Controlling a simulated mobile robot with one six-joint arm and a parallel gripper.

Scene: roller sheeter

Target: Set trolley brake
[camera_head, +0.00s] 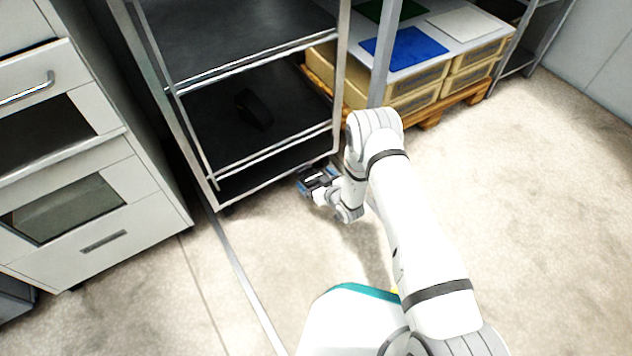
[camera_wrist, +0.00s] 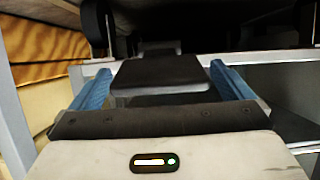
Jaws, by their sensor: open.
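The trolley (camera_head: 235,38) is a metal-framed rack with dark shelves, standing upright at upper centre in the head view. In the wrist view its grey lower frame bar (camera_wrist: 275,56) crosses behind my fingers, with a dark caster shape (camera_wrist: 97,25) beside it; this view appears upside down. My gripper (camera_head: 318,180) is low, at the trolley's front right bottom corner. Its blue fingers are apart in the wrist view (camera_wrist: 163,84). A flat black tab (camera_wrist: 162,72), seemingly the brake pedal, lies between them with gaps on both sides. Whether the brake is set cannot be told.
A wooden pallet (camera_head: 428,121) with beige crates (camera_head: 415,92) stands right of the trolley. A white drawer cabinet (camera_head: 95,195) stands at left. A dark object (camera_head: 253,108) lies on a trolley shelf. The floor (camera_head: 540,200) at right is clear.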

